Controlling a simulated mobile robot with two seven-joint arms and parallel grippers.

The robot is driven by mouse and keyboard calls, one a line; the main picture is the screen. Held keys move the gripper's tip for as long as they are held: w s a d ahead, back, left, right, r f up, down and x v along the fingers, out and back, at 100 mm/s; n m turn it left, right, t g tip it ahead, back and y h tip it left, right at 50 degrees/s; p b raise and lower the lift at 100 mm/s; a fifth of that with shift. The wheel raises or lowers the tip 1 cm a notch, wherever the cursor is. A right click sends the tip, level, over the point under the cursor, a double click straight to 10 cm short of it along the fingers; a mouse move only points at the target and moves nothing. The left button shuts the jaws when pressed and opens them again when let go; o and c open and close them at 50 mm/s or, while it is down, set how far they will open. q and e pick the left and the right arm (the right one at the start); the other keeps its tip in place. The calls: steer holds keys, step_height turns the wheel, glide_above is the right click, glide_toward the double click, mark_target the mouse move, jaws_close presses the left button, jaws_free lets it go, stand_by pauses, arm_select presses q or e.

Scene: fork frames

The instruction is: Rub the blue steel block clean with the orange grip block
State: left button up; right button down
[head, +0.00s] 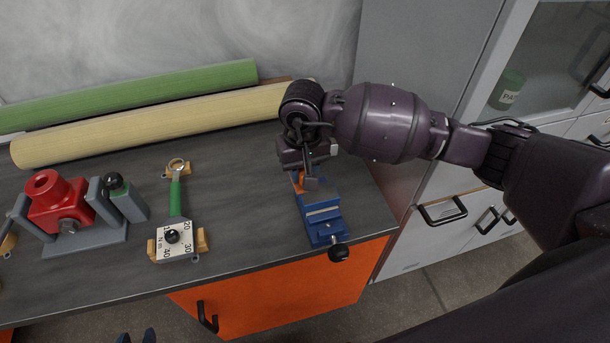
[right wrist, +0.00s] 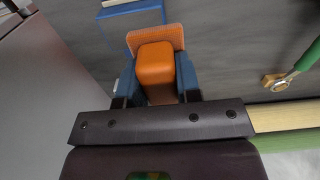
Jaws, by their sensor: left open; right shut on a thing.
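My right gripper (right wrist: 158,88) is shut on the orange grip block (right wrist: 155,62), which has a wider, flat orange base. In the head view only a bit of orange (head: 299,181) shows under the wrist. The block is at the far end of a blue fixture (head: 328,232) with pale metal strips and a black knob. I cannot tell the blue steel block apart from this fixture; blue also shows beyond the orange base in the right wrist view (right wrist: 133,20). Contact is not clear. Two dark fingertips of my left gripper (head: 137,337) show apart and empty at the bottom edge.
A torque wrench (head: 176,200) with a green handle lies on yellow holders left of the fixture. A red part in a grey stand (head: 58,205) is further left. Green (head: 140,90) and cream (head: 150,120) rolls lie behind. Grey cabinets (head: 430,215) stand at the right.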

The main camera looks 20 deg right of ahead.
steer(key=shift+r, duration=0.9)
steer(key=shift+r+p, duration=0.3)
arm_select(q)
steer(key=shift+s+d+r, duration=0.15)
steer(key=shift+s+r, duration=0.1)
steer(key=shift+s, duration=0.4)
steer(key=shift+w+r, duration=0.15)
steer(key=shift+w, duration=0.1)
